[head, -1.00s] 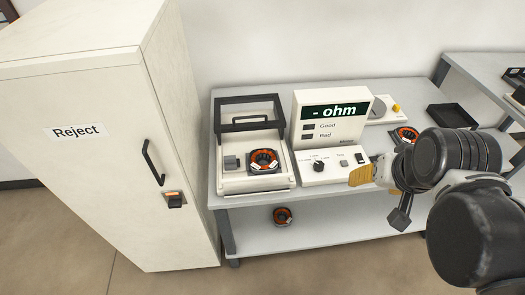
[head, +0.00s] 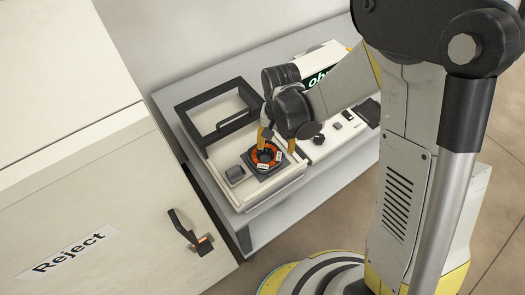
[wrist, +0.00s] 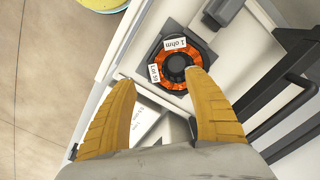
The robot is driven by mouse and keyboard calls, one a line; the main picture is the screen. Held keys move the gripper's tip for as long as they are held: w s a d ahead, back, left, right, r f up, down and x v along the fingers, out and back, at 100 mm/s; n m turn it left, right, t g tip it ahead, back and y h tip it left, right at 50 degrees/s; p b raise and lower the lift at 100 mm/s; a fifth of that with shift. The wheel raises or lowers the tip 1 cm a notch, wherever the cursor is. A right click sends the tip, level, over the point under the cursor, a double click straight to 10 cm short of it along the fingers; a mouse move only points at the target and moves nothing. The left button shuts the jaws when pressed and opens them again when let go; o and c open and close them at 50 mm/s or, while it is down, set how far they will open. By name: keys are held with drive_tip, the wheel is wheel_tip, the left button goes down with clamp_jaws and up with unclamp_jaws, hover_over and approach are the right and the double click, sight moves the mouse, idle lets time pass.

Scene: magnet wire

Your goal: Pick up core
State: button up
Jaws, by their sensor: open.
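The core (head: 263,156), an orange-wound ring with a dark centre and white labels, sits in a square black holder in the open test box (head: 241,196). In the wrist view the core (wrist: 191,54) shows its labels, one reading "1 ohm". My gripper (head: 278,141) is over the core, with its yellow fingers pointing down and apart. In the wrist view my gripper (wrist: 160,79) is open and empty between the fingers, the core lying beyond the tips, nearer the right one. I cannot tell the exact height gap.
The box's black-framed lid (head: 215,110) stands raised behind. A grey block (head: 235,174) is beside the core's holder. The ohm meter (head: 335,139) stands close on the right, partly hidden by my arm. The white Reject cabinet (head: 90,200) is on the left.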

sight(277, 157)
drive_tip(key=f+b, duration=0.1)
drive_tip(key=f, duration=0.1)
drive_tip(key=f+b, duration=0.1)
drive_tip(key=f, duration=0.2)
drive_tip(key=f+b, duration=0.1)
drive_tip(key=f, duration=0.1)
drive_tip(key=shift+w+d+f, duration=0.3)
drive_tip(key=shift+d+f, duration=0.1)
drive_tip(key=shift+r, duration=0.1)
clamp_jaws()
